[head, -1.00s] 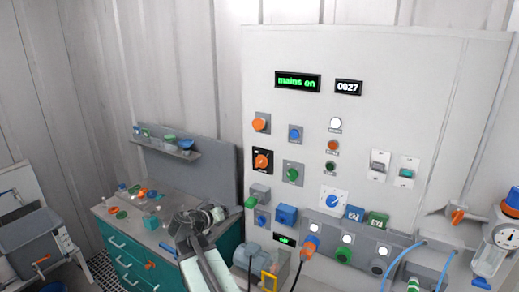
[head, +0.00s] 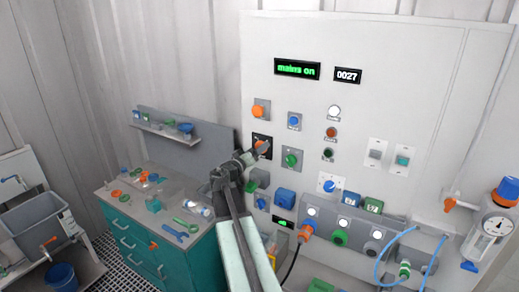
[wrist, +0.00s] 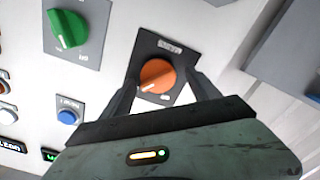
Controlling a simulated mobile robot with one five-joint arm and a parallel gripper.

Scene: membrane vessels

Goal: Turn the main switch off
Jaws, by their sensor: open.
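The main switch (wrist: 157,76) is an orange rotary knob with a pale pointer line on a black square plate. In the wrist view it lies between the two dark fingers of my gripper (wrist: 160,90), which are open and spread to either side of it. I cannot tell whether a finger touches it. In the head view the switch (head: 261,147) is partly hidden by my gripper (head: 260,150), which is up at the panel. The green display (head: 297,69) reads "mains on".
A green knob (wrist: 67,30) and a blue button (wrist: 68,115) are close by on the white panel (head: 400,80). An orange knob (head: 260,109) sits above the switch. A teal workbench (head: 150,245) with loose parts stands at the left.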

